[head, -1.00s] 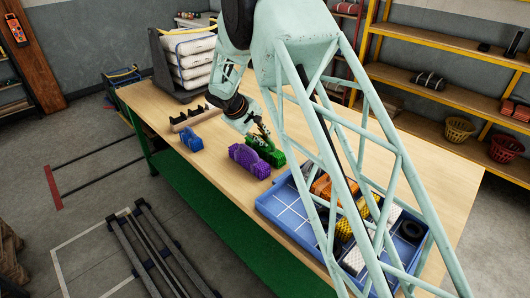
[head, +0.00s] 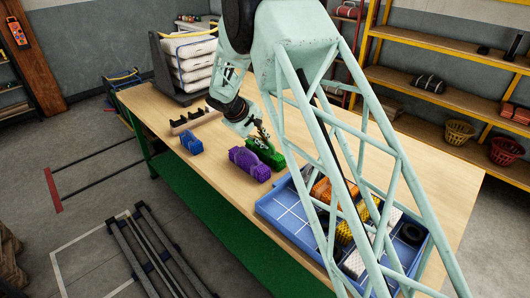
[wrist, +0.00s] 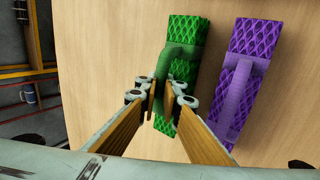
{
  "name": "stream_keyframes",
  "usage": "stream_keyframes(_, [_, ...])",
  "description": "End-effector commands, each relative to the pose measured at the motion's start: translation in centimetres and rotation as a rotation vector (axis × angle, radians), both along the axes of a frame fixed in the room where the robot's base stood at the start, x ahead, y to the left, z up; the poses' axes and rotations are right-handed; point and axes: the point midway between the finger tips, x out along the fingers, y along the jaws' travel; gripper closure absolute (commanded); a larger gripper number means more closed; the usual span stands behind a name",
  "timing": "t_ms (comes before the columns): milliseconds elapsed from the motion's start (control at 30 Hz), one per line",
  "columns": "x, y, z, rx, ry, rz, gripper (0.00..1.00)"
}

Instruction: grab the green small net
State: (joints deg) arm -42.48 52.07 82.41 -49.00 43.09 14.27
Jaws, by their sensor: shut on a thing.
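The green small net (head: 263,153) is on the wooden table in the head view, just right of the purple net (head: 250,164). In the wrist view the green net (wrist: 184,40) shows its mesh and a raised handle-like loop. My gripper (wrist: 164,90) is shut on the green net's loop, with the two fingertips on either side of it. In the head view my gripper (head: 262,135) is at the green net. Whether the net is clear of the table cannot be told. The purple net (wrist: 243,75) lies apart to the right in the wrist view.
A blue net (head: 190,143) lies left of the purple one. A dark-slotted wooden rack (head: 195,120) stands behind it. A blue tray (head: 283,212) with several nets is at the right. The table (head: 370,155) is bare behind the tray.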

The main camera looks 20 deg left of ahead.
Motion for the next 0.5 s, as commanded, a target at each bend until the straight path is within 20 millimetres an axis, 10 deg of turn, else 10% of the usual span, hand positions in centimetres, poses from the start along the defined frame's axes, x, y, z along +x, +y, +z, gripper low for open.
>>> stream_keyframes(500, [0.0,0.0,2.8,0.001,-0.002,-0.001,1.0])
